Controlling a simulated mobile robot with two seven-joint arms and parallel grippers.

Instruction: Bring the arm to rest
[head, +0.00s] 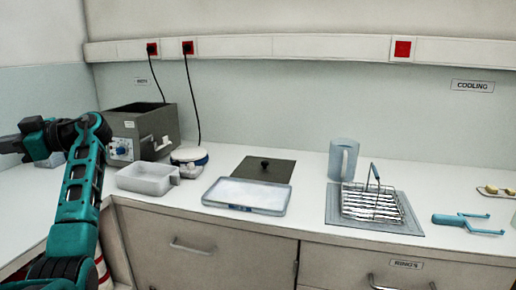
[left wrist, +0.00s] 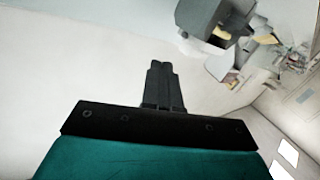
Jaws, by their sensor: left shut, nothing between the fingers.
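My left arm (head: 78,190) rises at the left of the head view, teal and black, and bends over to the left at its top. My left gripper (head: 12,146) is at the left edge of the head view, above the left stretch of white counter and away from the objects on the main counter. In the left wrist view the two dark fingers (left wrist: 160,82) are together, with nothing held between them. My right arm and gripper are in neither view.
A grey bath box (head: 142,132), white tub (head: 142,181), shallow tray (head: 245,207), dark lid (head: 255,170), blue jug (head: 341,160), wire rack (head: 372,203) and blue tool (head: 462,221) stand along the counter.

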